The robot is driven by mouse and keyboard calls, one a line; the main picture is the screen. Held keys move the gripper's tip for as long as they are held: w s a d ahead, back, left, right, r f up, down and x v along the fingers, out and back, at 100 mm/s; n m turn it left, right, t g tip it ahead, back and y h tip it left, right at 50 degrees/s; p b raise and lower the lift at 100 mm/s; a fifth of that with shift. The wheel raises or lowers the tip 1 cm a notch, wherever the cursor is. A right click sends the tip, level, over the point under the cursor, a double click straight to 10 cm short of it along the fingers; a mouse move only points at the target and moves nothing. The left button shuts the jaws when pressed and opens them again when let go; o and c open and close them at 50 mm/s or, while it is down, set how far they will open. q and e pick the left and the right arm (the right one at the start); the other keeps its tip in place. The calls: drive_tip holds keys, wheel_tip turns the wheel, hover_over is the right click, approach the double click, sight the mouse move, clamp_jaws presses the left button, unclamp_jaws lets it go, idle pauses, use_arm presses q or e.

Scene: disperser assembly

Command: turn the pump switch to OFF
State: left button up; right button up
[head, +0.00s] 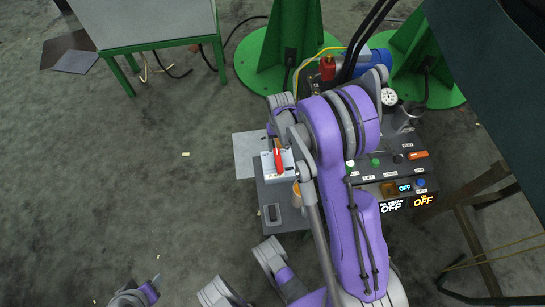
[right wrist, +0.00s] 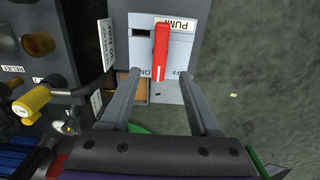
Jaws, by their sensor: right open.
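The pump switch is a red lever (right wrist: 161,45) on a light plate labelled PUMP. In the right wrist view the lever runs straight down from the label. Its tip lies by the partly covered ON lettering, with the OFF lettering to its right, also partly hidden. In the head view the red lever (head: 279,157) stands on a small white box at the console's left end. My right gripper (right wrist: 160,75) is open, with one finger on each side of the lever's tip in the picture and a gap at each side. I cannot see contact.
The console carries buttons, lit OFF displays (head: 391,206) and a pressure gauge (head: 389,97). A yellow knob (right wrist: 32,101) sits left in the right wrist view. Green stands and a green-legged table (head: 160,45) are behind. Floor left of the console is mostly clear.

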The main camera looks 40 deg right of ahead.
sight(278, 159)
wheel_tip(278, 159, down, 9)
drive_tip(key=shift+f+b, duration=0.15)
drive_tip(key=shift+b, duration=1.05)
drive_tip(key=shift+c, duration=0.3)
clamp_jaws()
